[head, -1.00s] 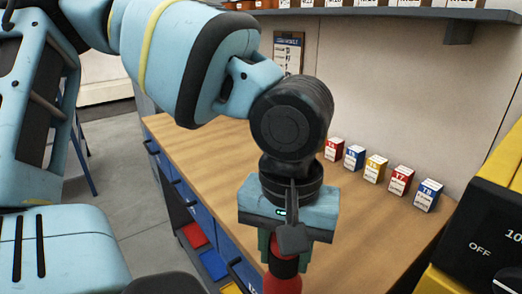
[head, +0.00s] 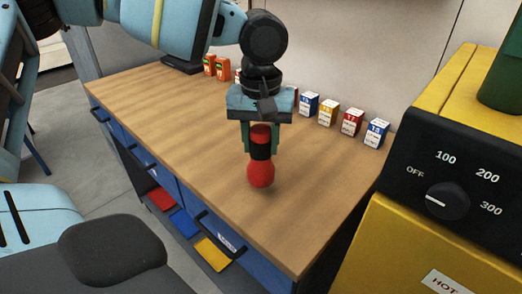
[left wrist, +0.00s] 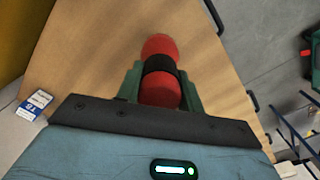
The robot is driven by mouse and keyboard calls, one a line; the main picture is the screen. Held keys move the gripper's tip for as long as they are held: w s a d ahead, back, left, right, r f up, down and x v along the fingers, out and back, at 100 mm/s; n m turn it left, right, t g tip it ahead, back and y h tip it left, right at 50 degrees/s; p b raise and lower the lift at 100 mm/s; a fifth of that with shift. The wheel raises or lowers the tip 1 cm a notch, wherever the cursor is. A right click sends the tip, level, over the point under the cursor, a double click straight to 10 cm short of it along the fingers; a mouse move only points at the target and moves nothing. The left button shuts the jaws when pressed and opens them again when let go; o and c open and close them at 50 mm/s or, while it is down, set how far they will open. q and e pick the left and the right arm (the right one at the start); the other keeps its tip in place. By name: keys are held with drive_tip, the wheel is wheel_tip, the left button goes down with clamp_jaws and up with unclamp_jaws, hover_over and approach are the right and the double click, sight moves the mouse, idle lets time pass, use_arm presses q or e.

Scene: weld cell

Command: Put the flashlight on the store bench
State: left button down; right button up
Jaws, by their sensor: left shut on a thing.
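The flashlight is red with a black band round its middle (head: 261,172). It hangs upright from my left gripper (head: 261,143), whose green fingers are shut around it. In the left wrist view the flashlight (left wrist: 160,48) shows between the two fingers, with the bench top behind it. The store bench (head: 170,110) has a wooden top and blue drawers. The flashlight is over the right part of the top, near the front edge; I cannot tell whether its lower end touches the wood. My right gripper is not in view.
Small numbered boxes (head: 352,122) stand along the back of the bench, with orange items (head: 222,68) farther left. A yellow oven-like unit with a dial (head: 447,200) stands at the right. The left and middle of the bench top are clear.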

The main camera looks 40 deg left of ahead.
sight(261, 153)
use_arm(q)
drive_tip(key=shift+w+a, duration=0.1)
drive_tip(key=shift+w, duration=0.15)
drive_tip(key=shift+w+a+f, duration=0.1)
drive_tip(key=shift+f, duration=1.65)
drive_tip(key=shift+f, duration=0.15)
drive_tip(key=c, duration=0.9)
unclamp_jaws()
wheel_tip(261, 153, up, 12)
drive_tip(key=shift+r+p, duration=0.15)
drive_tip(key=shift+p, duration=0.2)
